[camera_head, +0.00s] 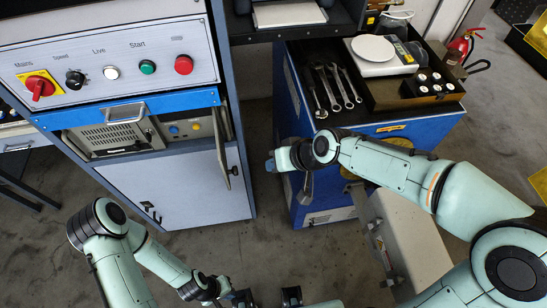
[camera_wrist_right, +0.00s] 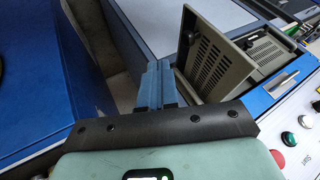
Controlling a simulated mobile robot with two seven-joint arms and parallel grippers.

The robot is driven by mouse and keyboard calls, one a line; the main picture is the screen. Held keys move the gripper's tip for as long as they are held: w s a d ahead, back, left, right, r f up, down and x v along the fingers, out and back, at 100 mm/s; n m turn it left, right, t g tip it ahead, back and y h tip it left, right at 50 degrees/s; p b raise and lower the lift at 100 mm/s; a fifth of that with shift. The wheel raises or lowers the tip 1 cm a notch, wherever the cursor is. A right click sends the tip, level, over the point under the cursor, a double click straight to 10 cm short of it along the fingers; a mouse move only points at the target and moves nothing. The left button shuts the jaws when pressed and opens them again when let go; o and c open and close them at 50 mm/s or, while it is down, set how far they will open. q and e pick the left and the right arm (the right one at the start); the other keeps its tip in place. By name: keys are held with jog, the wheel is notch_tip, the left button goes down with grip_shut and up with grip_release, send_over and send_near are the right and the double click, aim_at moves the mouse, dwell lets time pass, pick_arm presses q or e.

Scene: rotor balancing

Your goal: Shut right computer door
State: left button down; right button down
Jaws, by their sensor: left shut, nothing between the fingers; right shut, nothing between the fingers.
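The right computer door (camera_head: 221,148) stands swung open from the beige computer (camera_head: 125,138) in the cabinet, almost edge-on in the head view. In the right wrist view the door (camera_wrist_right: 210,68) is a beige panel with vent slots, and the computer's inside shows behind it. My right gripper (camera_head: 271,163) is shut and empty, a short way right of the open door. In the right wrist view its blue fingers (camera_wrist_right: 155,85) are together in front of the door's left side; contact cannot be told. My left gripper (camera_head: 241,297) is shut and empty, low at the bottom edge.
A control panel (camera_head: 120,72) with switches and buttons sits above the computer. A blue frame with a metal handle (camera_head: 124,113) runs beneath it. A blue tool cart (camera_head: 335,218) with wrenches (camera_head: 335,88) stands to the right. Floor shows between cabinet and cart.

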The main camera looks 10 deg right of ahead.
jog(key=w+a+f, duration=0.2)
jog(key=a+f, duration=0.3)
jog(key=a, duration=0.2)
jog(key=shift+w+f+p, duration=0.3)
jog(key=shift+w+p, duration=0.1)
jog(key=shift+p, duration=0.05)
